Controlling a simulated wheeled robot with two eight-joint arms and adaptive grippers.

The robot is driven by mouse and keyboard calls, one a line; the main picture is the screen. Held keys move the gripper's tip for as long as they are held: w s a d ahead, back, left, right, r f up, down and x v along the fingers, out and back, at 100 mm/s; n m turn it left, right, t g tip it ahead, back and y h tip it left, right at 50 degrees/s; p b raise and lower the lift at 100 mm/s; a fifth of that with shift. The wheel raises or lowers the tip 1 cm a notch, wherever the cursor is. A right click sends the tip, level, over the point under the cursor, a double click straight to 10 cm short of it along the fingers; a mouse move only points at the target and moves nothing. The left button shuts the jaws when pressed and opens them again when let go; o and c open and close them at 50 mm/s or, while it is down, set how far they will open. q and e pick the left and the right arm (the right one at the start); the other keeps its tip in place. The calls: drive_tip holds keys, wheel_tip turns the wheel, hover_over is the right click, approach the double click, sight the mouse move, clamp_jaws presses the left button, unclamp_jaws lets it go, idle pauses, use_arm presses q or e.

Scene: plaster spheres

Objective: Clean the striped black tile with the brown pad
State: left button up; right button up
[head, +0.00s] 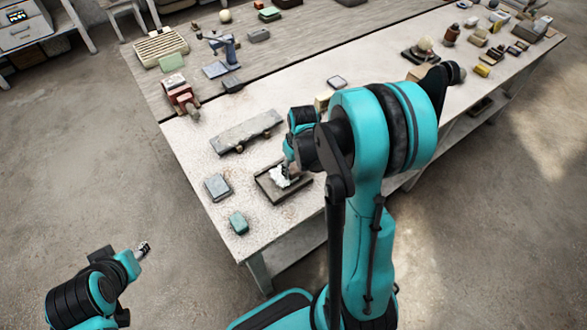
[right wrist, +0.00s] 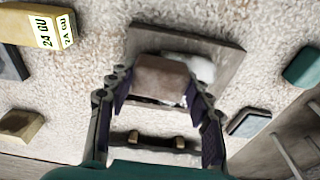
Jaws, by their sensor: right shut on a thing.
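The black tile (head: 265,184) lies near the table's front edge in the head view, with a white patch (head: 284,178) on it. Its stripes cannot be made out. In the right wrist view the tile (right wrist: 222,78) shows grey-brown, with white matter beside the brown pad (right wrist: 162,78). My right gripper (head: 291,170) is over the tile, and in the right wrist view its fingers (right wrist: 158,92) are shut on the pad. The pad is over the tile; whether they touch is hard to tell. My left gripper (head: 143,248) is off the table at lower left, its jaws too small to read.
A grey slab (head: 246,131) lies behind the tile. A grey block (head: 217,187) and a teal block (head: 238,222) lie to its left. A yellowish labelled block (right wrist: 38,25) is at upper left in the right wrist view. More objects crowd the table's back and far right.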

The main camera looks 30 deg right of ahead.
drive_tip(key=shift+a, duration=0.7)
drive_tip(key=shift+s+a, duration=0.15)
drive_tip(key=shift+a, duration=0.8)
drive_tip(key=shift+d+b, duration=0.3)
drive_tip(key=shift+d, duration=1.5)
drive_tip(key=shift+a, duration=0.15)
drive_tip(key=shift+a+b, duration=0.35)
drive_tip(key=shift+a, duration=1.4)
drive_tip(key=shift+d, duration=0.1)
